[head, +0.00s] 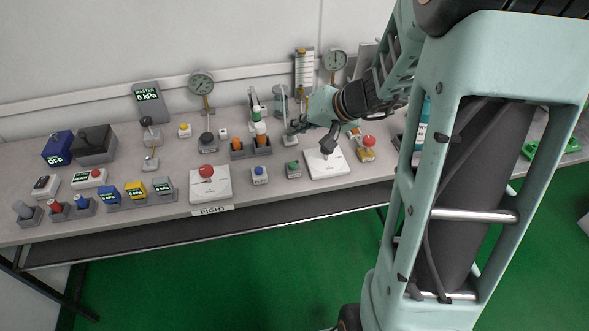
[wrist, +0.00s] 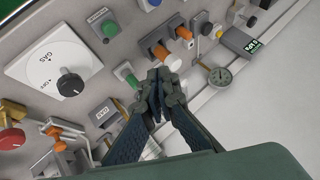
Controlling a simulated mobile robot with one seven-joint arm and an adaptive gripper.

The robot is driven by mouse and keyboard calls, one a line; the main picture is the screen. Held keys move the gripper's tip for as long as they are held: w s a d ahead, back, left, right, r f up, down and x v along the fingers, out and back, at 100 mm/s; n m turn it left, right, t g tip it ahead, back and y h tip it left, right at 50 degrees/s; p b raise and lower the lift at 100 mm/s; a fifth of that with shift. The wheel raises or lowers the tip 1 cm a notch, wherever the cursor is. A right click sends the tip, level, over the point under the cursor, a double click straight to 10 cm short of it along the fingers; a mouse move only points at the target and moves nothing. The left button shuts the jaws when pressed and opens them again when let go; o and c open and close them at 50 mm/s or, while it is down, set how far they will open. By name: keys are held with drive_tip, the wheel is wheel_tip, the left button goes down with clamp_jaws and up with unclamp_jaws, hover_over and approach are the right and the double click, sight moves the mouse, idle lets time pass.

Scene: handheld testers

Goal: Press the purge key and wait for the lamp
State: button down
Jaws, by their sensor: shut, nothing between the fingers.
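My gripper (wrist: 160,85) is shut and empty, with its fingertips together above the bench. It shows in the head view (head: 293,127) past the orange rack, partly hard to make out against the clutter. A small box with a green button (head: 293,169) stands on the bench nearer the front edge, and it also shows in the wrist view (wrist: 108,26), apart from my fingers. Beside it is a box with a blue button (head: 259,174). The labels on these boxes are too small to read, so I cannot tell which key is purge. I cannot single out the purge lamp.
A white plate with a black knob (wrist: 70,83) reads GAS and OFF. A red-button plate (head: 207,183) sits left of the blue button.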

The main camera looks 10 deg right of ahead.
drive_tip(key=shift+s+a+f, duration=0.1)
idle(0.3)
drive_tip(key=b, duration=0.5)
hover_over(295, 166)
wheel_tip(295, 166, down, 7)
drive_tip(key=shift+f, duration=0.15)
drive_tip(key=shift+f+b, duration=0.8)
drive_tip(key=shift+b, duration=0.3)
drive_tip(key=shift+f, duration=0.1)
drive_tip(key=shift+f+b, duration=0.3)
drive_tip(key=shift+b, duration=0.5)
drive_tip(key=shift+f+b, duration=0.45)
drive_tip(key=shift+b, duration=0.3)
idle(0.7)
drive_tip(key=shift+r, duration=0.1)
drive_tip(key=shift+r+p, duration=0.35)
drive_tip(key=shift+r, duration=0.45)
